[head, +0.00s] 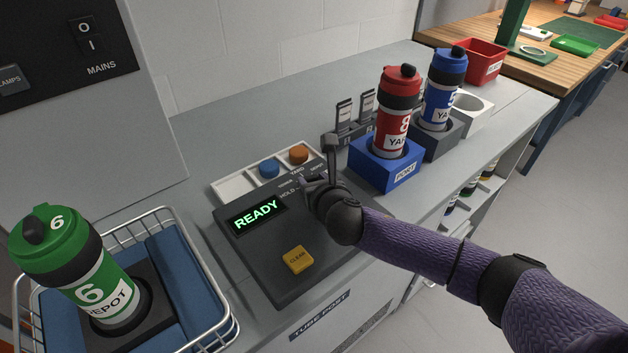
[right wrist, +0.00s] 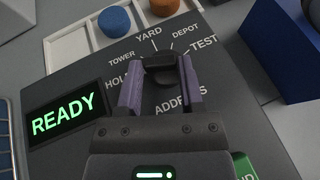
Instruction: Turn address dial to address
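The address dial (right wrist: 161,68) is a dark knob on the dark control panel, with the labels HOLD, TOWER, YARD, DEPOT and TEST fanned around it in the right wrist view. My right gripper (right wrist: 161,78) reaches down to it, with its two purple fingers on either side of the knob and seemingly closed on it. Where the dial points is not clear. In the head view, my right gripper (head: 317,186) covers most of the dial. The display (head: 257,213) reads READY in green. My left gripper is out of view.
A green canister (head: 82,270) marked 6 DEPOT stands in a wire basket (head: 218,333) at left. A blue canister (head: 441,95) stands behind. A yellow CLEAR button (head: 298,260) is on the panel.

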